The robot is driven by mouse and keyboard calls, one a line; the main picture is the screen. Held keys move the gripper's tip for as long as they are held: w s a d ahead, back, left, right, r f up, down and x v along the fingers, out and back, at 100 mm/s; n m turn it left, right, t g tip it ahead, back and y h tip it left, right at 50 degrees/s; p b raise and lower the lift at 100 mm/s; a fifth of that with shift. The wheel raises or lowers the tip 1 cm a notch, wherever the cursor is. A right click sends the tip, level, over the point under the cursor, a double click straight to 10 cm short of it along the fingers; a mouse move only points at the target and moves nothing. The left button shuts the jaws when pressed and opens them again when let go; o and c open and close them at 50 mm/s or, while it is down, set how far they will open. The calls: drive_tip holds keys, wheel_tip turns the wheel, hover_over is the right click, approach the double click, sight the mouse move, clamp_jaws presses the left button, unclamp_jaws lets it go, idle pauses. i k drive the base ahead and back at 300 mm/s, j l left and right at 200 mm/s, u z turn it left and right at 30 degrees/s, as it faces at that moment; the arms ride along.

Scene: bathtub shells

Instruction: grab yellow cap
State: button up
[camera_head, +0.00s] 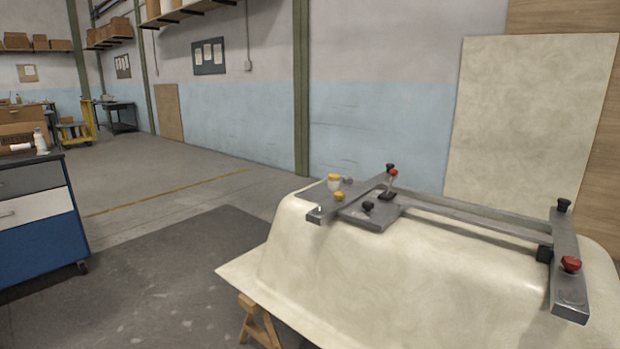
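Two small yellow items show in the head view, on the left end of a grey metal fixture. One is a yellow top (334,177) on a small whitish jar (334,185). The other is a rounded yellow piece (339,196) just in front of it, on the grey plate (314,194). Both are small, and I cannot tell for sure which is the yellow cap. My gripper is not in view.
The grey fixture (470,217) lies across an upturned cream bathtub shell (400,275), with black knobs, a red-topped clamp (393,175) and a red knob (571,263). A blue drawer cabinet (40,245) stands at left. The floor (175,210) between is open.

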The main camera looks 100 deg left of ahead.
sight(333, 177)
drive_tip(key=u, duration=0.45)
drive_tip(key=j+u, duration=0.1)
drive_tip(key=u, duration=0.8)
drive_tip(key=j+u, duration=0.1)
drive_tip(key=u, duration=0.8)
drive_tip(key=i+u, duration=0.1)
drive_tip(key=u, duration=0.8)
